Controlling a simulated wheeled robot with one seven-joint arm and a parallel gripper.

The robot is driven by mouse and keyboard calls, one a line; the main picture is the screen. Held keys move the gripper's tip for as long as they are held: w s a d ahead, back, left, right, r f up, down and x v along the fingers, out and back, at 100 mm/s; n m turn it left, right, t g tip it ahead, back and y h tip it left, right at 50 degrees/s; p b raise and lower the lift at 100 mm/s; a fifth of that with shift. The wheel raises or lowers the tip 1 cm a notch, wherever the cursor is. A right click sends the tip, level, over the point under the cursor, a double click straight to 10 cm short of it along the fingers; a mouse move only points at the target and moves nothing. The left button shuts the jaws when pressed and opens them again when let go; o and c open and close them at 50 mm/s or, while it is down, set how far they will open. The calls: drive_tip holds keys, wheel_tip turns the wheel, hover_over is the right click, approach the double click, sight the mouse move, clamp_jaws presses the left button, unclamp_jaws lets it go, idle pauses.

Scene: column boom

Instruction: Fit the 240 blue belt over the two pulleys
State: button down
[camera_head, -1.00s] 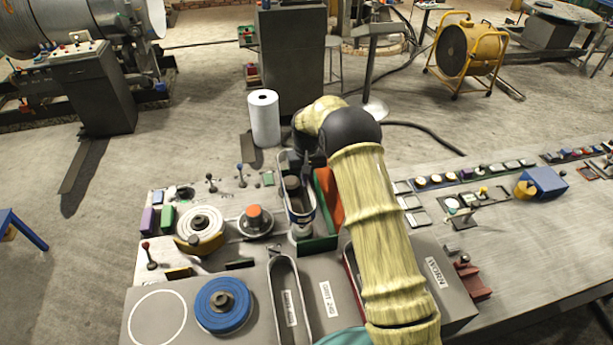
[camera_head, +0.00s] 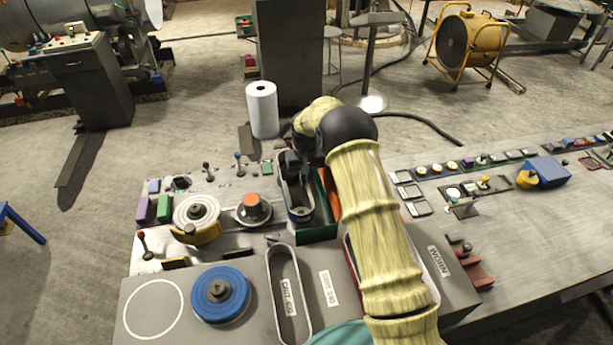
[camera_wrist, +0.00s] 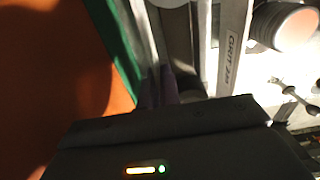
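My gripper (camera_head: 292,160) is at the far end of my arm, over the long grey-sided belt loop (camera_head: 308,200) behind the front panel. The belt's near end surrounds or sits just above the front pulley (camera_head: 299,212); I cannot tell how far down it sits. The rear pulley is hidden by my gripper. In the wrist view, the belt's pale side (camera_wrist: 232,40) reads "GRIT 240", and the dark gripper body fills the bottom. Purplish finger shapes (camera_wrist: 160,88) reach toward the belt edge; their grip is too dark to tell.
A green and orange guard (camera_head: 321,218) stands close right of the belt. A knob with an orange top (camera_head: 252,206) is to its left. Another loop belt (camera_head: 273,300) lies in front, beside a blue disc (camera_head: 220,293). A white roll (camera_head: 262,110) stands behind.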

drive_tip(key=shift+f+b, duration=1.75)
drive_tip(key=shift+f, duration=1.05)
drive_tip(key=shift+s, duration=0.1)
drive_tip(key=c, duration=1.1)
unclamp_jaws()
drive_tip(key=shift+f, duration=0.1)
drive_tip(key=shift+c, duration=0.2)
drive_tip(key=shift+r+p, duration=1.65)
drive_tip(key=shift+r, duration=2.15)
drive_tip(key=shift+d+f, duration=0.1)
drive_tip(key=shift+d, duration=0.05)
